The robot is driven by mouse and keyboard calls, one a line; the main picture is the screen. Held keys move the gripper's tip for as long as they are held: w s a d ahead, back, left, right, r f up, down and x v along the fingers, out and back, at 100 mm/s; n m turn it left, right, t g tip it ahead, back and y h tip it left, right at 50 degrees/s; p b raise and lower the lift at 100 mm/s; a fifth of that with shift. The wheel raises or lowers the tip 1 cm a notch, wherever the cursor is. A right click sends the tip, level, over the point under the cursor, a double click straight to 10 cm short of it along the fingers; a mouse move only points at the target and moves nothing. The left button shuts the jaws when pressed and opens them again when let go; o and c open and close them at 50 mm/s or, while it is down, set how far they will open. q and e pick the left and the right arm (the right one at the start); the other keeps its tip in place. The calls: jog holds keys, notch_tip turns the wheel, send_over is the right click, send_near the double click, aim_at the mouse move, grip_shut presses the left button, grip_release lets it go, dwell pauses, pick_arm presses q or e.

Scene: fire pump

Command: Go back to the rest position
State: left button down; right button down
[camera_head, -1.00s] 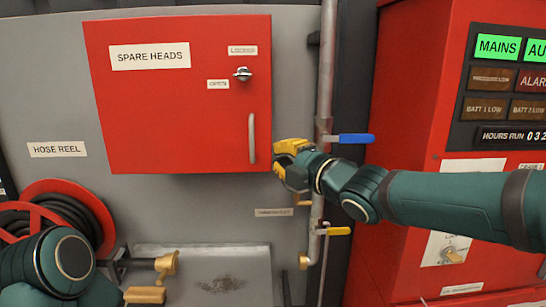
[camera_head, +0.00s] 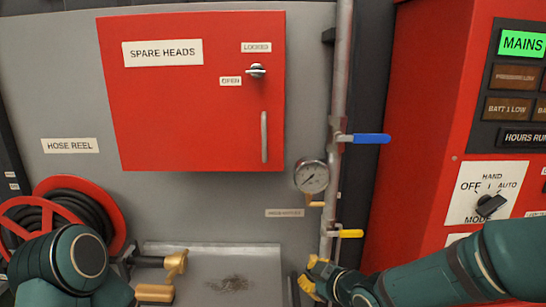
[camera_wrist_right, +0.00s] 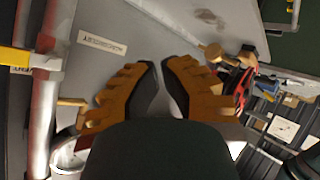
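My right gripper (camera_head: 310,283) is low in front of the wall, below the yellow lever and beside the tray's right end. Its ribbed yellow fingers also fill the middle of the right wrist view (camera_wrist_right: 160,75). They are apart with a narrow gap and nothing between them. My left gripper (camera_head: 166,278) is at the lower left in front of the grey tray, its two yellow fingers spread and empty. Its base is partly hidden behind my left arm.
A red spare heads cabinet (camera_head: 190,120) is shut on the wall. A gauge (camera_head: 310,176), a blue lever (camera_head: 370,139) and a yellow lever (camera_head: 350,233) sit along a vertical pipe (camera_head: 338,100). A hose reel (camera_head: 112,205) is left, a red control panel (camera_head: 425,120) right.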

jog(key=s+f+m+g+h, duration=0.1)
jog(key=s+f+m+g, duration=0.1)
jog(key=s+f+m, duration=0.3)
jog(key=s+f+m+g+b, duration=0.1)
jog(key=s+f+m+g, duration=0.2)
jog(key=s+f, duration=0.5)
jog(key=s+d+f+m+g+h, duration=0.1)
jog(key=s+f+m+g, duration=0.2)
jog(key=f, duration=1.3)
jog(key=s+m, duration=0.3)
jog(key=shift+s+f+m+h, duration=0.25)
jog(key=shift+s+m+h, duration=0.05)
jog(key=shift+s, duration=0.1)
